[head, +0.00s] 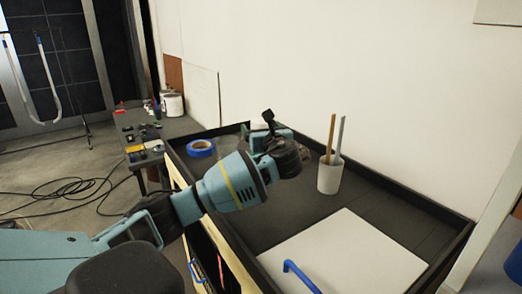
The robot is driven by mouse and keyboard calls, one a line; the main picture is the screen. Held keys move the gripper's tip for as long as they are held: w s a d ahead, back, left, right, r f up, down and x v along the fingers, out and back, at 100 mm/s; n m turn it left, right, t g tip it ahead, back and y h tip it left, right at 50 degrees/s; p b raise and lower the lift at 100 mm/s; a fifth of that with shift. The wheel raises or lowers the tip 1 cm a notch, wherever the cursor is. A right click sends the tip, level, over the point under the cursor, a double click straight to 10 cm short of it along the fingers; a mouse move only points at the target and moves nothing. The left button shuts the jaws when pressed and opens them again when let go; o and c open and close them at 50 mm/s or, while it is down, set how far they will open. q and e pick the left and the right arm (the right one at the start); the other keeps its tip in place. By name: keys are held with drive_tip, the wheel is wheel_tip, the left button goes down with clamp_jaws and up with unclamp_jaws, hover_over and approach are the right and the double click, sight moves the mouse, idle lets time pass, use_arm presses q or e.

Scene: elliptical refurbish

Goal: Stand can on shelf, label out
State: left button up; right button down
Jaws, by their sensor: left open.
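My left gripper (268,120) is above the dark top of the workbench, near its back edge. It is open, and its wrist hides part of the fingers. I see nothing clearly held in it. White cans (173,104) stand on the low side table at the back left, apart from my gripper. Their labels are too small to make out. I cannot tell whether one of them is the task's can. No shelf is clearly visible. My right gripper is out of view.
A white cup (329,178) holding upright sticks and a blue tape roll (200,148) stand on the workbench (395,203). A white board (345,254) lies at its front. The side table (185,127) carries small items. Cables (75,190) lie on the floor.

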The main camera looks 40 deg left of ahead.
use_arm(q)
drive_tip(key=x, duration=0.4)
drive_tip(key=shift+w, duration=0.25)
drive_tip(key=shift+r, duration=0.15)
clamp_jaws()
wheel_tip(320, 180, up, 18)
idle(0.8)
idle(0.3)
